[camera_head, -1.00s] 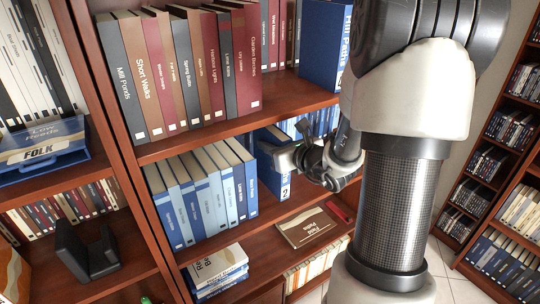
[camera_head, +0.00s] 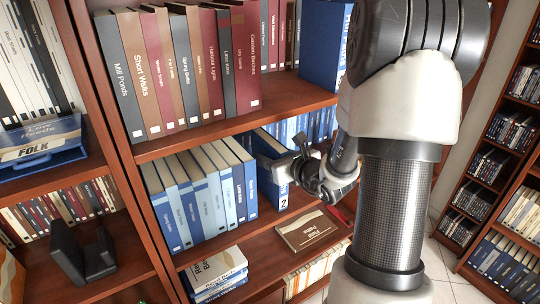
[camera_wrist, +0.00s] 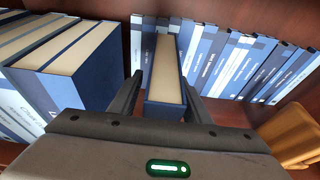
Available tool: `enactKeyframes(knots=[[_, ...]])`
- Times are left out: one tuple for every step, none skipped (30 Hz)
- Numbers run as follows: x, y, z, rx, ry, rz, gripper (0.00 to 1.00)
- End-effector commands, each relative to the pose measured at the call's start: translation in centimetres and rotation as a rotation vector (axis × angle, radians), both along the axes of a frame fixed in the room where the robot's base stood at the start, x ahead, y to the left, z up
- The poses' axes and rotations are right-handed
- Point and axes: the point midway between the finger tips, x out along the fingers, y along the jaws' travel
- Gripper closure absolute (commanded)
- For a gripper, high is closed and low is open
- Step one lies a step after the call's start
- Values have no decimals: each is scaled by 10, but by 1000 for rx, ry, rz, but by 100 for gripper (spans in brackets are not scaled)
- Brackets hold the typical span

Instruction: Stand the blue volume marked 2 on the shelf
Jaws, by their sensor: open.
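The blue volume marked 2 (camera_head: 283,201) stands upright on the middle shelf (camera_head: 245,238), just right of a row of blue books and with a gap to them. Its label and the lower part of its spine show in the head view; my gripper (camera_head: 273,163) covers part of it. In the wrist view, the volume (camera_wrist: 164,72) stands between the two fingers of my gripper (camera_wrist: 163,84), its pale page edges facing up. The fingers are apart, one on each side of the volume. I cannot tell whether either finger touches it.
A row of blue books (camera_head: 205,190) stands left of the volume, and more blue books (camera_wrist: 235,60) stand behind it. A Field Psalms-like brown book (camera_head: 307,229) lies flat at right, near a red object (camera_head: 340,216). The upper shelf (camera_head: 235,125) is close above my gripper.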

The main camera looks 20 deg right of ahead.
Motion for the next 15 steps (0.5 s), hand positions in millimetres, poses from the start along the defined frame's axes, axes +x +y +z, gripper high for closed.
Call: enactKeyframes(knots=[[0, 0, 1, 0, 0, 0, 56], [0, 0, 2, 0, 0, 0, 56], [0, 0, 4, 0, 0, 0, 56], [0, 0, 6, 0, 0, 0, 56], [-4, -1, 5, 0, 1, -1, 56], [-9, -3, 7, -2, 1, -2, 56], [-13, -4, 9, -1, 1, -3, 56], [-19, -5, 10, -1, 2, -4, 56], [-26, -6, 14, 0, 0, -3, 56], [-33, -7, 16, -1, 1, -3, 56], [-39, -9, 18, -1, 1, -5, 56], [-49, -11, 21, 0, 0, -4, 56], [-56, -12, 24, -1, 1, -5, 56], [-63, -14, 26, -1, 1, -5, 56], [-73, -15, 29, 0, 0, -5, 56]])
